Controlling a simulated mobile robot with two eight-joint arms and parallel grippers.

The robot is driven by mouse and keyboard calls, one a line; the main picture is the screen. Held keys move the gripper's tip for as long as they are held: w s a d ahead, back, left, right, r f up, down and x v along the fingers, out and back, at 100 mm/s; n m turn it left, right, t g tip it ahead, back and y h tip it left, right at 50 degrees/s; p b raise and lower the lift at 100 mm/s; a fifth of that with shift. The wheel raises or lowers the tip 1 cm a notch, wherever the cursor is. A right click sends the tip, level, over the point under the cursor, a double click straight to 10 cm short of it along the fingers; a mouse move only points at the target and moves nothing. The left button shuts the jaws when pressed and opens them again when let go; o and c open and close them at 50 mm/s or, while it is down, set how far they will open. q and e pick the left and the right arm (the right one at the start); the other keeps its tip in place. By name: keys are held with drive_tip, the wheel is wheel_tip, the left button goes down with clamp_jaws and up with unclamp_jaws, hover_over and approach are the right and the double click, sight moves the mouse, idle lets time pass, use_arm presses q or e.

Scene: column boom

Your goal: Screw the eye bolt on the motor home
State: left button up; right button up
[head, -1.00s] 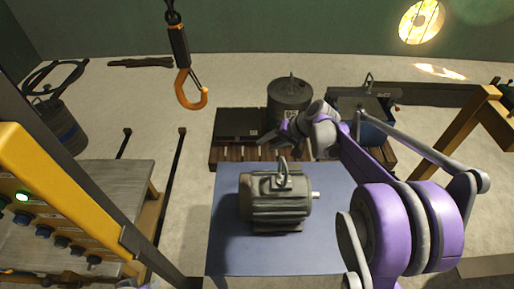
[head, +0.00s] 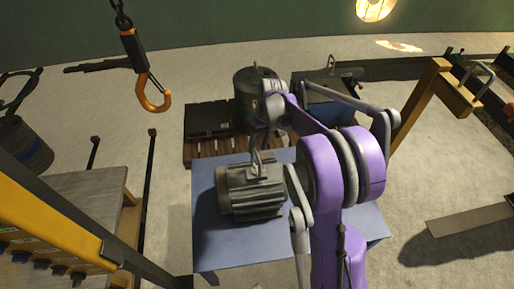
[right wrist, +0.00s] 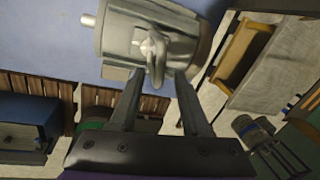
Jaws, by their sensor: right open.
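The grey ribbed motor (head: 250,190) lies on a blue tabletop (head: 222,255). A grey eye bolt (head: 256,163) stands on top of its housing. In the right wrist view the eye bolt (right wrist: 155,60) lies just beyond and between the fingertips of my right gripper (right wrist: 159,76). The fingers are apart, with nothing held between them. I cannot tell how far the eye bolt is threaded in. In the head view my right arm's links hide part of the motor's right side and shaft. My left gripper is not in view.
An orange hook (head: 153,95) hangs from a chain at upper left. Behind the table, a pallet (head: 200,152) carries a dark drum (head: 252,98) and a flat dark box (head: 208,120). A yellow beam (head: 70,225) crosses the lower left.

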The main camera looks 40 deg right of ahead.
drive_tip(key=shift+a+f, duration=0.15)
drive_tip(key=shift+f, duration=0.5)
clamp_jaws()
